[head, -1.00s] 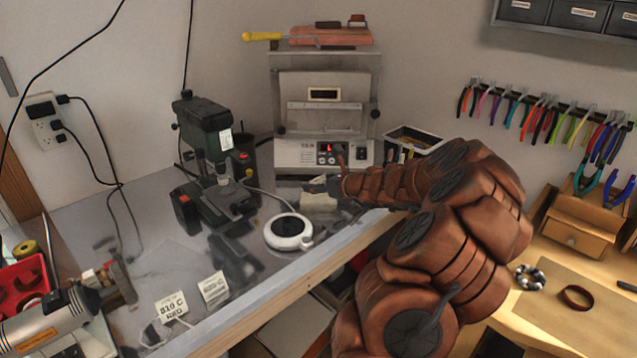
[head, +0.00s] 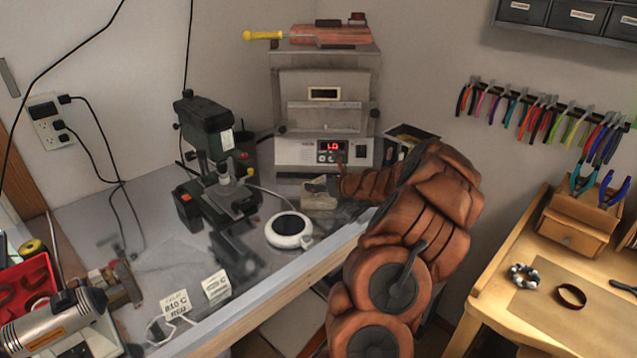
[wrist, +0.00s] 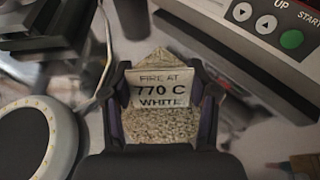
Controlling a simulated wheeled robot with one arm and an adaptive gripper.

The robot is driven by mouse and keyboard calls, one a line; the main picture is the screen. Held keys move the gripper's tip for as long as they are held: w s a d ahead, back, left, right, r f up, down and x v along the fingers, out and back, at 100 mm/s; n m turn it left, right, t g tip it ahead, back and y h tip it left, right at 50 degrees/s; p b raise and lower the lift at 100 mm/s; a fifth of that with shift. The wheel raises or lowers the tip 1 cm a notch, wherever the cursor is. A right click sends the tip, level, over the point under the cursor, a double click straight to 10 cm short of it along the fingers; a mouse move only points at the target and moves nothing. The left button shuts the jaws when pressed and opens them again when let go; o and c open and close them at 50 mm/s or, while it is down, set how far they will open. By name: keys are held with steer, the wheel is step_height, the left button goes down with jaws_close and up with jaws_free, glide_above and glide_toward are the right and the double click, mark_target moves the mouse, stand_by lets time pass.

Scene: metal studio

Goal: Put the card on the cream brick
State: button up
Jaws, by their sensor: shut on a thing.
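In the wrist view a white card (wrist: 160,90) reads "FIRE AT 770 C WHITE". It sits between the two dark fingers of my gripper (wrist: 160,84), which is shut on its side edges. The rough, speckled cream brick (wrist: 160,126) shows directly below and behind the card. I cannot tell whether the card touches it. In the head view the cream brick (head: 318,198) lies on the bench in front of the kiln, with my gripper (head: 332,185) at it. The card is too small to make out there.
The kiln (head: 322,152) with a lit display stands behind the brick. A round white device (head: 288,232) is close at left, also in the wrist view (wrist: 38,140). A drill press (head: 215,150) stands farther left.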

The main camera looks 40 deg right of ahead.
steer(key=shift+f, duration=0.15)
steer(key=o, duration=0.7)
steer(key=shift+c, duration=0.2)
steer(key=shift+r, duration=0.2)
steer(key=shift+s, duration=0.4)
steer(key=b+v, duration=0.2)
steer(key=v, duration=0.9)
steer(key=shift+r, duration=0.2)
steer(key=shift+a, duration=0.1)
